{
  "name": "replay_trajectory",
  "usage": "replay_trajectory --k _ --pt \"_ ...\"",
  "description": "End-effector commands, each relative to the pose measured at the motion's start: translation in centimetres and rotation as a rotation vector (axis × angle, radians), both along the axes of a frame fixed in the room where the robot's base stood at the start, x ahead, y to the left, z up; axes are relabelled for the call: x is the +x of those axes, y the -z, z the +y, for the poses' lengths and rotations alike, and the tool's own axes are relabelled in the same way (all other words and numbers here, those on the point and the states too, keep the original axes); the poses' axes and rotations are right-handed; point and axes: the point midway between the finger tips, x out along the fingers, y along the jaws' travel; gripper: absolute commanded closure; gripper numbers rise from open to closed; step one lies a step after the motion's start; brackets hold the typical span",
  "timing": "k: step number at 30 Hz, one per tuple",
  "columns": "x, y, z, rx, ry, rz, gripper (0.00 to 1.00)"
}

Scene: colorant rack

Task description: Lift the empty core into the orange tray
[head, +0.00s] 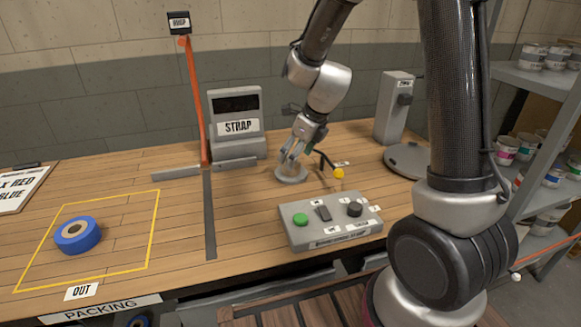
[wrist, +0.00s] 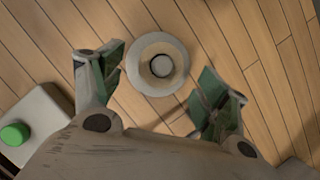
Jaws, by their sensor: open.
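A round grey disc (head: 291,175) sits on the bench below my gripper (head: 293,154). In the wrist view the disc (wrist: 143,82) is pale, with a tan ring (wrist: 175,80) at its middle around a light grey round centre. The tan ring looks like the empty core, but I cannot be sure. My gripper (wrist: 160,75) is open, with its green-padded fingers apart on either side of the disc's lower part in the picture. Nothing is held. I cannot tell how far the fingertips are above the disc. No orange tray is in view.
A control box with a green button (head: 301,219) stands in front of the disc. The STRAP machine (head: 236,127) and an orange strap (head: 196,100) are behind left. A blue roll (head: 78,235) lies left in a yellow outline. Shelves (head: 545,82) with cans stand right.

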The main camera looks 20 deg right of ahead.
Motion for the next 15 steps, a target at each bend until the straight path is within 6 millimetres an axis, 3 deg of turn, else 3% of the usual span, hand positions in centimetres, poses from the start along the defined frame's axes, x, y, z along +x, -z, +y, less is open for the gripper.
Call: replay_trajectory --k 7,15 --pt "1.2 3.4 1.0 0.0 -0.001 0.001 0.25" --pt "1.4 3.8 1.1 0.001 -0.002 -0.001 0.25"
